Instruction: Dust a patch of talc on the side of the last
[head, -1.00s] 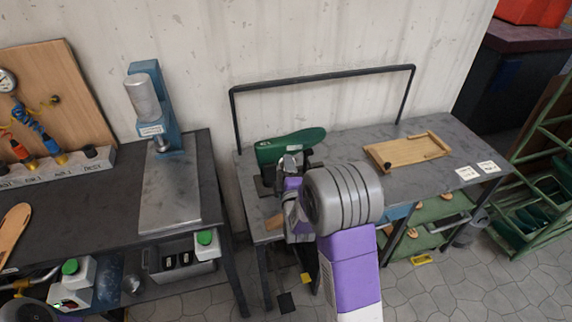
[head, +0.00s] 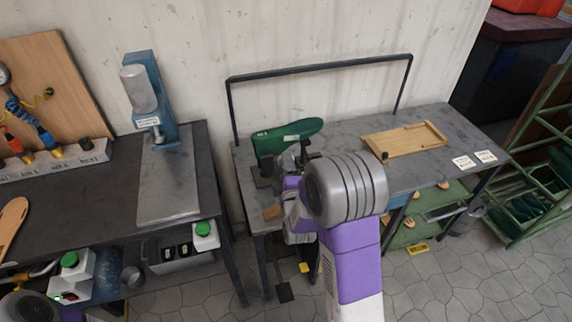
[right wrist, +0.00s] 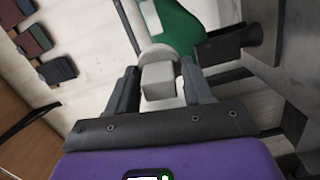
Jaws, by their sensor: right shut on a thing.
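The green last (head: 288,136) lies on its side-on stand at the left end of the right bench, toe pointing right. In the right wrist view the last (right wrist: 176,28) fills the top middle, with a pale marked strip on its side. My right gripper (right wrist: 160,84) is shut on a pale block with a rounded pad (right wrist: 159,72), probably the talc applicator. The pad faces the last; I cannot tell whether they touch. In the head view my right gripper (head: 298,160) is just in front of the last, partly hidden by my forearm. My left gripper is out of view.
A dark metal stand part (right wrist: 228,46) is close right of the held pad. A wooden tray (head: 404,140) and white cards (head: 474,160) lie farther right on the bench. A black rail (head: 320,69) runs behind. A press (head: 148,100) stands on the left bench.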

